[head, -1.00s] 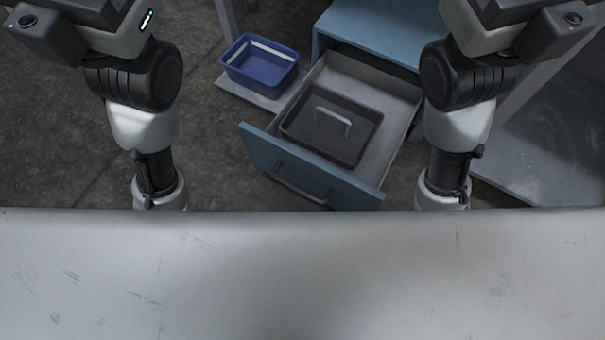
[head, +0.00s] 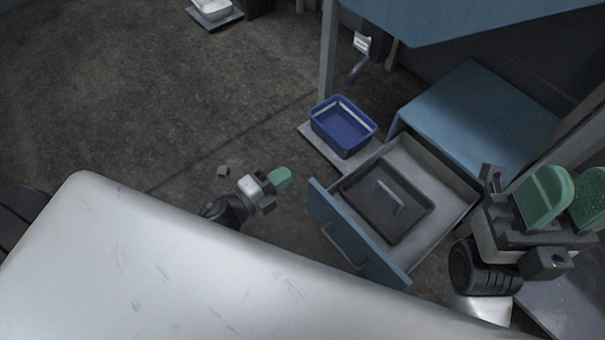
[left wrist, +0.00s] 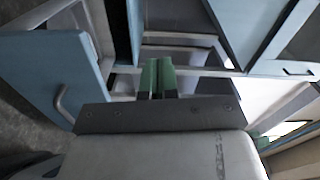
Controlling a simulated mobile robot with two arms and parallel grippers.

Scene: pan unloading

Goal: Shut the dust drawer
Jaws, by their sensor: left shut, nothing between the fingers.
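The dust drawer (head: 328,222) is pulled out of a blue cabinet (head: 480,112). It has a blue front with a dark bar handle (head: 342,248) and a grey inside. The drawer front also shows at the left of the left wrist view (left wrist: 40,75). A dark pan (head: 362,212) with a grey handle lies inside the drawer. My left gripper (head: 283,179) has green fingers pressed together with nothing in them. In the head view it is just left of the drawer front, apart from it. My right gripper (head: 570,196) is right of the drawer, its green fingers spread and empty.
A blue bin (head: 343,127) stands on a grey plate (head: 312,135) beside the drawer's far left side. A blue overhead surface (head: 450,15) and a grey post (head: 328,60) are behind. Bare floor lies to the left.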

